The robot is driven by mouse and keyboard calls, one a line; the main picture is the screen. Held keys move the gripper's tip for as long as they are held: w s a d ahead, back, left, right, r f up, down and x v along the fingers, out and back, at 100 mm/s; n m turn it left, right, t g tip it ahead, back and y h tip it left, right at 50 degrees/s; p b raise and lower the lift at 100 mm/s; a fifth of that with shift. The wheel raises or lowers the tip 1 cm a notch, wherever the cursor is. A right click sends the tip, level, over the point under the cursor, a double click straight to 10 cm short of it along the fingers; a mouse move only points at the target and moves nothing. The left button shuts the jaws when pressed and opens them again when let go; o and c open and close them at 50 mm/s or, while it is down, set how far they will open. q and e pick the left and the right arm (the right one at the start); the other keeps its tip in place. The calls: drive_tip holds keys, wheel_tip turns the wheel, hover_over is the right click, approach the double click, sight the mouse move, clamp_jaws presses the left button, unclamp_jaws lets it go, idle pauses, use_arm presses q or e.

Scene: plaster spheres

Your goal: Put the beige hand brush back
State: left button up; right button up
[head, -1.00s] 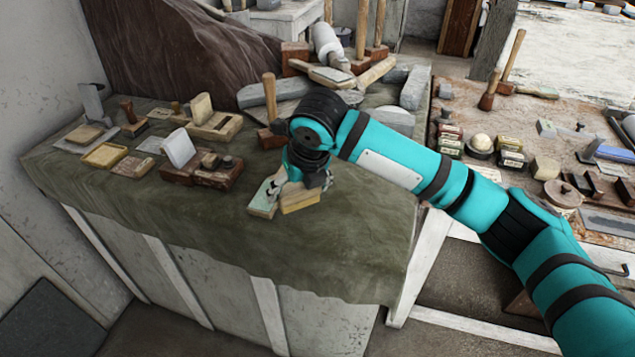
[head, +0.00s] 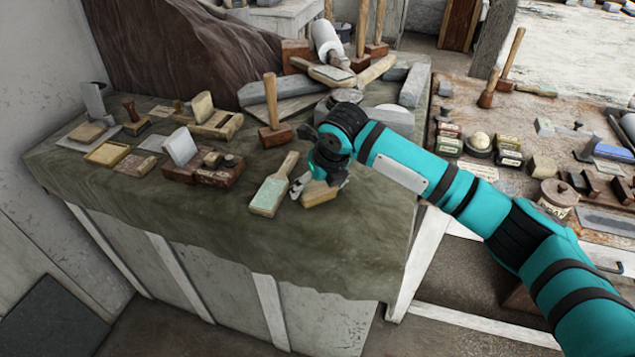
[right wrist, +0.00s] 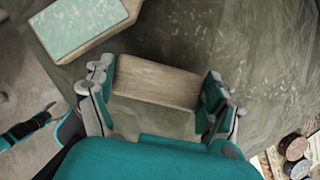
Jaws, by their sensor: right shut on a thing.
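The beige hand brush (head: 318,194) is a pale wooden block at the front right of the green cloth-covered table. My right gripper (head: 317,184) is shut on it from above. In the right wrist view the block (right wrist: 156,82) sits between the two fingers, one on each side. Its handle and underside are hidden by my gripper. I cannot tell whether the brush touches the cloth or hangs just above it.
A green-faced wooden float (head: 269,196) lies just left of the brush. A mallet (head: 273,120) stands behind. Blocks and a wooden box (head: 221,174) fill the table's left. The cloth (head: 350,250) is clear in front and right. Another cluttered bench (head: 470,105) stands at right.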

drive_tip(key=o, duration=0.8)
drive_tip(key=shift+o, duration=0.2)
drive_tip(key=v, duration=1.2)
drive_tip(key=shift+b, duration=0.45)
